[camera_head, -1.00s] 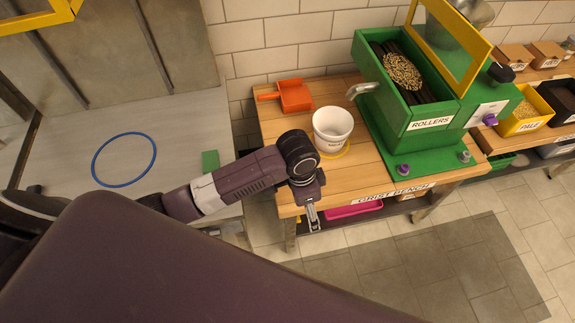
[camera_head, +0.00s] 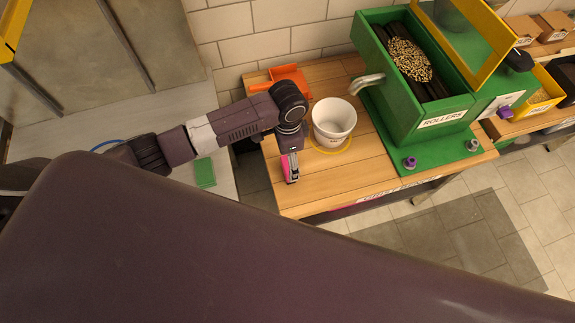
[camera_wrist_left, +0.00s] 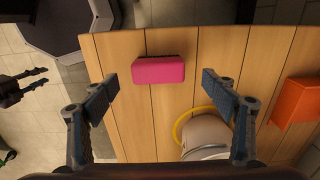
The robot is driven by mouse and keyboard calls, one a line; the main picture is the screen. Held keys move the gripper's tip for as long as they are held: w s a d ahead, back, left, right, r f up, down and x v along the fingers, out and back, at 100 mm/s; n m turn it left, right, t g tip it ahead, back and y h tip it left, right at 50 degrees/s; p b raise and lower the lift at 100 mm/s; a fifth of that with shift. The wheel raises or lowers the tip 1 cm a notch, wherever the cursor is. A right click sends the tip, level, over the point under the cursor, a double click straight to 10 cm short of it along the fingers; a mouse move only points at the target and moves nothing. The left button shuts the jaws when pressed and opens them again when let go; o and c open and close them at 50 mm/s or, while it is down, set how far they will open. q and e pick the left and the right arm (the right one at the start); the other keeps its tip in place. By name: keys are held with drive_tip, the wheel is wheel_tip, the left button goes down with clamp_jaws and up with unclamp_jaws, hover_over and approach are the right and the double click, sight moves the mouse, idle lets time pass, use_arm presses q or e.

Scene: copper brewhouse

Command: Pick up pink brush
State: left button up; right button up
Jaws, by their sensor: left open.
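The pink brush (camera_wrist_left: 158,71) lies on the wooden grist bench (camera_wrist_left: 224,60), its dark side showing along one edge. In the left wrist view it sits between the lines of my left gripper's two fingers, near the tips. My left gripper (camera_wrist_left: 162,88) is open, with nothing between its pads. In the head view the left gripper (camera_head: 290,168) is over the bench's left end, and a pink strip of the brush (camera_head: 293,174) shows beside its fingers. A dark two-pronged gripper, apparently my right one (camera_wrist_left: 42,77), shows at the left of the wrist view over the floor.
A white bucket (camera_head: 334,119) stands in a yellow ring (camera_head: 330,151) right of the gripper. An orange dustpan (camera_head: 290,76) lies behind. The green roller mill (camera_head: 440,150) fills the bench's right. A green block (camera_head: 204,172) sits on the grey surface at left.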

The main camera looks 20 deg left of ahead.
sight(288, 167)
use_arm(q)
wheel_tip(288, 167, down, 4)
drive_tip(key=shift+s+d+r, duration=0.1)
drive_tip(key=shift+s+d, duration=0.05)
drive_tip(key=shift+f, duration=0.5)
drive_tip(key=c, duration=1.3)
use_arm(e)
drive_tip(key=shift+s+r, duration=0.2)
drive_tip(key=shift+s, duration=0.1)
drive_tip(key=shift+d, duration=0.15)
